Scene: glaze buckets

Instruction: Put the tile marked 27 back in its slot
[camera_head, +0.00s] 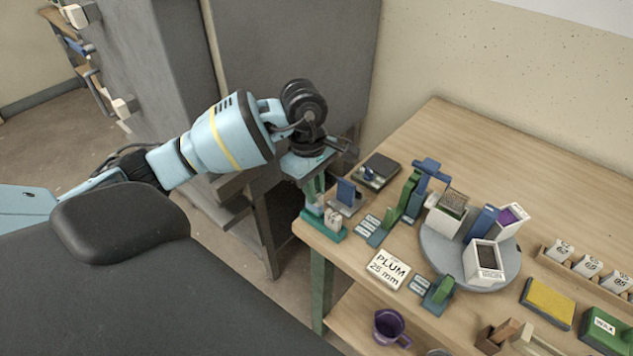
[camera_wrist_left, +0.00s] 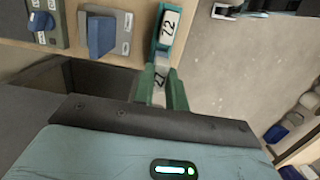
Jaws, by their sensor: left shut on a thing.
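My left gripper (camera_head: 315,192) points down at the table's near left corner, above the small green rack (camera_head: 325,234). In the left wrist view the green fingers of the left gripper (camera_wrist_left: 160,84) are shut on a pale tile marked 27 (camera_wrist_left: 159,77). Just beyond it, the green rack (camera_wrist_left: 154,46) holds a white tile marked 72 (camera_wrist_left: 168,27). Pale tiles (camera_head: 332,218) also show on the rack in the head view, with marks too small to read. I cannot tell whether the held tile touches the rack. My right gripper is not in view.
A PLUM 25 mm card (camera_head: 388,268) lies to the right. A grey turntable (camera_head: 432,258) carries several containers. A purple mug (camera_head: 388,328) is near the front.

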